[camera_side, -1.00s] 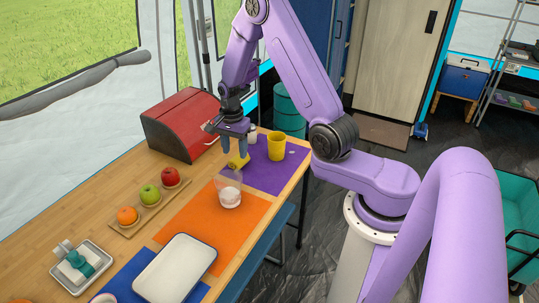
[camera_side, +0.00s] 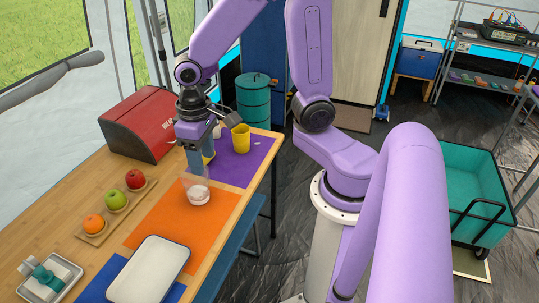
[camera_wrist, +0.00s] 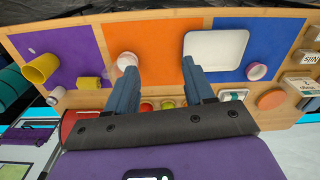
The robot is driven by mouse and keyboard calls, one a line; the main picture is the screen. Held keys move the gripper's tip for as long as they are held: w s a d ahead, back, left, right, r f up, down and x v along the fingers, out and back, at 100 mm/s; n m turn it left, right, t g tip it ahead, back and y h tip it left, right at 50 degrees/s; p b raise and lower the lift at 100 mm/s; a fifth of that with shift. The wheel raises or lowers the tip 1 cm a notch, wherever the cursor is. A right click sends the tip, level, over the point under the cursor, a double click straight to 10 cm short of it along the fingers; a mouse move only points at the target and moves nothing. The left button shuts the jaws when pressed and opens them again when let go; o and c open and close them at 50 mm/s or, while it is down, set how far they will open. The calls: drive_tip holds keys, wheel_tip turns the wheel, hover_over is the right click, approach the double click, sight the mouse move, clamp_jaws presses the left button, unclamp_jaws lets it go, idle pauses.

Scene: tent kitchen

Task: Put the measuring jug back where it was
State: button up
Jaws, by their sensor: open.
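The measuring jug (camera_side: 198,195) is a clear vessel with white contents at the bottom. It stands on the orange mat (camera_side: 165,222), near the edge facing the purple mat (camera_side: 244,165). In the wrist view the jug (camera_wrist: 126,62) shows beside the tip of the left finger. My gripper (camera_side: 197,174) is open and empty, pointing down just behind and above the jug, overlapping its upper part in the side view. In the wrist view my gripper's fingers (camera_wrist: 161,70) are spread wide, with orange mat between them. I cannot tell whether a finger touches the jug.
A yellow cup (camera_side: 241,138) stands on the purple mat. Another yellow item (camera_side: 208,157) is partly hidden behind my gripper. A white tray (camera_side: 149,268) lies on the blue mat, a red bread box (camera_side: 145,122) stands behind, and fruit (camera_side: 115,200) sits on a board at left.

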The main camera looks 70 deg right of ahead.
drive_tip(key=s+r+n, duration=0.1)
drive_tip(key=s+n, duration=0.4)
drive_tip(key=s, duration=0.3)
drive_tip(key=s+r+n, duration=0.2)
drive_tip(key=s+n, duration=0.4)
drive_tip(key=s, duration=0.1)
drive_tip(key=shift+s+d+r, duration=0.3)
drive_tip(key=shift+s+d, duration=0.05)
drive_tip(key=shift+d, duration=0.1)
